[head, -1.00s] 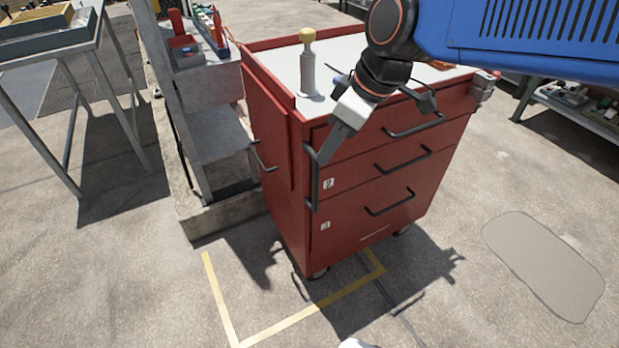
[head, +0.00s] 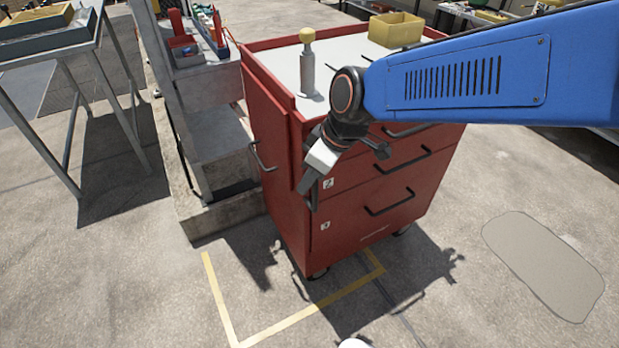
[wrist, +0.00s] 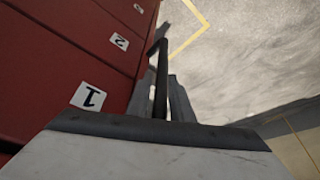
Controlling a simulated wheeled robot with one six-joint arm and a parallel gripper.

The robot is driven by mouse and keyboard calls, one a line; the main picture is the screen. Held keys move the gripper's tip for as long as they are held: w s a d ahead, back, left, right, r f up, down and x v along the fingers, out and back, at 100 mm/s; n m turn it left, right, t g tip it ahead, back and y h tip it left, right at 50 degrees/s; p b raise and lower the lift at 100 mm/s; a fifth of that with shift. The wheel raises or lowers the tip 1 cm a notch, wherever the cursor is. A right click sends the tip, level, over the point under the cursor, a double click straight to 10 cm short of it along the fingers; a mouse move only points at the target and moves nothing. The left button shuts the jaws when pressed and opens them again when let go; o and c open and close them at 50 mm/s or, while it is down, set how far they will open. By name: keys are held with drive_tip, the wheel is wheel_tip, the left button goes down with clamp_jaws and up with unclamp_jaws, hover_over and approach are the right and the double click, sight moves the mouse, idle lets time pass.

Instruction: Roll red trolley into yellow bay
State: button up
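The red trolley (head: 370,208) stands upright with numbered drawers and a pale top. My gripper (head: 309,192) is at the trolley's near vertical edge, pointing down at the upright black handle there. In the wrist view the black handle bar (wrist: 161,80) runs between my gripper's grey fingers (wrist: 162,100). I cannot tell whether they are closed on it. The drawer labels show to the left of the bar.
A knobbed grey cylinder (head: 308,65) and a yellow bin (head: 396,30) stand on the trolley top. A grey shelf rack (head: 205,95) on a concrete plinth (head: 215,219) is close on the left. Floor in front and right is clear, with a flat grey patch (head: 545,265).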

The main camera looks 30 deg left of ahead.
drive_tip(key=shift+c, duration=0.7)
clamp_jaws()
idle(0.6)
